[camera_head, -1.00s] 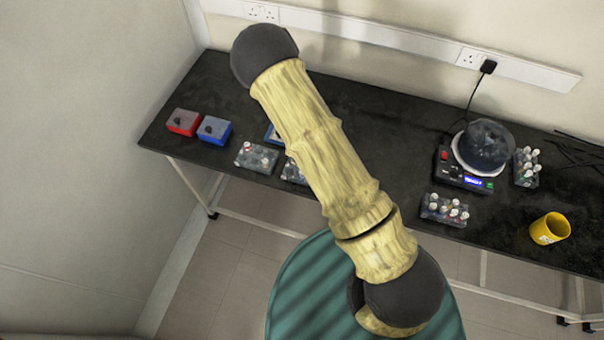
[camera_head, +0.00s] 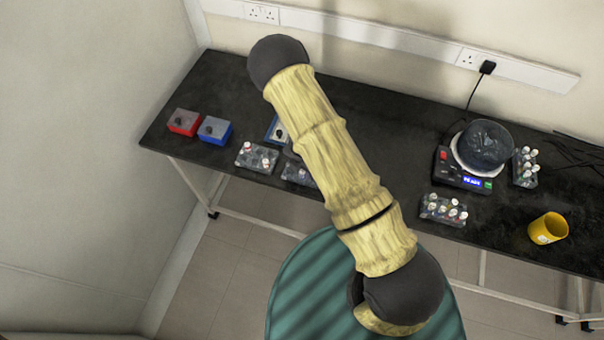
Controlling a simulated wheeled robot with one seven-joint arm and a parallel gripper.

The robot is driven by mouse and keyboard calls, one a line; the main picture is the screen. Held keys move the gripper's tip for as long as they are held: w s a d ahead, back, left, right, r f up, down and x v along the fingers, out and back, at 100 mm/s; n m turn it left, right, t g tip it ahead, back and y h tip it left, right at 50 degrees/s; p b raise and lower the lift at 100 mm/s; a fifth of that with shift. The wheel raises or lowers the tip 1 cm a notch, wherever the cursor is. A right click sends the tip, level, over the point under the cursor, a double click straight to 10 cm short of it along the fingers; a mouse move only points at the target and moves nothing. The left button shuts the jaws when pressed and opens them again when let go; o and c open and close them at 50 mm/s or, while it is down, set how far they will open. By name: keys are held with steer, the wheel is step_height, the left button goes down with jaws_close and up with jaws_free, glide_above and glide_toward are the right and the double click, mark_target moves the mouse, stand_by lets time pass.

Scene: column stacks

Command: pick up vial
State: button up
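Small vials with white and coloured caps stand in several grey racks on the dark bench. One rack (camera_head: 256,157) is left of my arm and holds a few vials. Another rack (camera_head: 298,174) is partly hidden by my arm. A fuller rack (camera_head: 443,209) is at the front right of my arm. One more rack (camera_head: 525,167) stands right of the scale. My arm crosses the middle of the view above the bench. My gripper does not show, so I cannot tell its state.
A red box (camera_head: 184,122) and a blue box (camera_head: 215,130) sit at the bench's left end. A scale (camera_head: 462,180) bears a dark round bowl (camera_head: 486,144). A yellow cup (camera_head: 548,228) is near the right front edge. The bench (camera_head: 385,112) is bare behind my arm.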

mark_target(302, 171)
jaws_close()
step_height(302, 171, up, 10)
stand_by(0.5)
steer(key=shift+d, duration=0.1)
stand_by(0.4)
